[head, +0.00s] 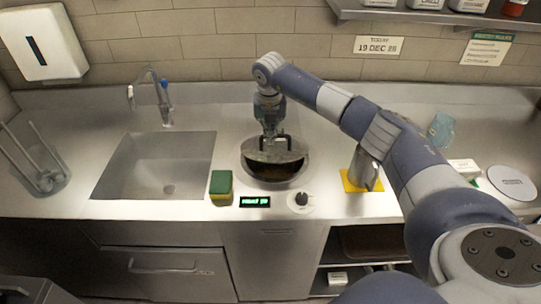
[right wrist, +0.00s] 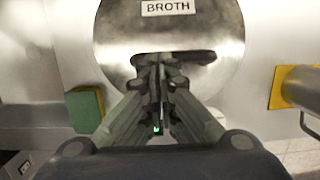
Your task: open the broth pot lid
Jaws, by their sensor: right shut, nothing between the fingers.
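The broth pot (head: 247,172) is a round well sunk in the steel counter. Its steel lid (head: 262,154) sits tilted over it, with a dark gap below its front edge. A dark bracket-like handle shows on top of the lid. In the right wrist view the lid (right wrist: 115,45) is a shiny disc labelled BROTH. My right gripper (head: 270,133) is at the lid's handle, and its fingers (right wrist: 162,62) are together with nothing between them. Whether they touch the lid or handle I cannot tell. My left gripper is not in view.
A green and yellow sponge (head: 221,188) lies left of the pot, by the sink (head: 165,165). A display (head: 255,201) and a knob (head: 300,201) are in front. A metal jug (head: 362,168) stands on a yellow cloth (head: 350,184) to the right.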

